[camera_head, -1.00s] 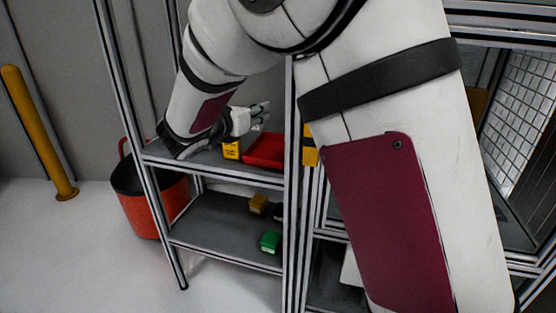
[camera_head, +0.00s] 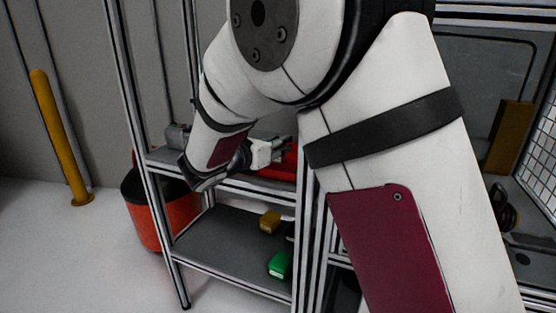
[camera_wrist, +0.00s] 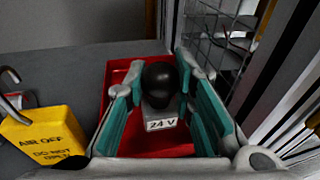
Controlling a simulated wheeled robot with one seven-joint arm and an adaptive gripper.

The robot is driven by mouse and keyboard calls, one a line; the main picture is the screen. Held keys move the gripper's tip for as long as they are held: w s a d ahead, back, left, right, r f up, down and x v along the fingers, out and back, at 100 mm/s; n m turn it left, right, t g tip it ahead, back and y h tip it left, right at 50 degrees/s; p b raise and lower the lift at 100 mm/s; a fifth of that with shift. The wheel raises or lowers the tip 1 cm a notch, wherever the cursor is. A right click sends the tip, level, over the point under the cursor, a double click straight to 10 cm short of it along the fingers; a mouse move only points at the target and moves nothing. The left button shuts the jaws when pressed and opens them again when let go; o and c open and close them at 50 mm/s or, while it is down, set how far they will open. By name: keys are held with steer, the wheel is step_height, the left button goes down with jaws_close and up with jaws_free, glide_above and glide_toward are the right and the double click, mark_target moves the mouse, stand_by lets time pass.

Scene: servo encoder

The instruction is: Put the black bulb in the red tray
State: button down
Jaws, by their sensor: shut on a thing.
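The black bulb (camera_wrist: 160,80) has a round dark top and a pale base with a "24 V" label. It is between the fingertips of my gripper (camera_wrist: 160,84), which is shut on it. The red tray (camera_wrist: 118,75) lies below and behind the bulb in the wrist view, with its floor and rim showing around the fingers. In the head view my gripper (camera_head: 280,148) is over the upper shelf at the red tray (camera_head: 291,163), which is partly hidden by my arm. The bulb cannot be made out there. I cannot tell whether it touches the tray.
A yellow box marked "AIR OFF" (camera_wrist: 42,140) stands left of the tray. Shelf posts and a wire mesh (camera_wrist: 215,50) are close on the right. The lower shelf holds a yellow block (camera_head: 270,221) and a green block (camera_head: 279,264). Bare shelf (camera_wrist: 65,65) lies left of the tray.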

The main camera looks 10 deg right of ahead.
steer(key=shift+f+b, duration=0.5)
steer(key=shift+f, duration=1.1)
steer(key=shift+f, duration=0.2)
steer(key=c, duration=1.3)
jaws_free()
steer(key=shift+c, duration=0.2)
steer(key=shift+r, duration=0.15)
steer(key=shift+s+a+r, duration=0.1)
steer(key=shift+a, duration=0.05)
steer(key=p+v, duration=0.3)
steer(key=v, duration=0.8)
steer(key=shift+s+a, duration=0.25)
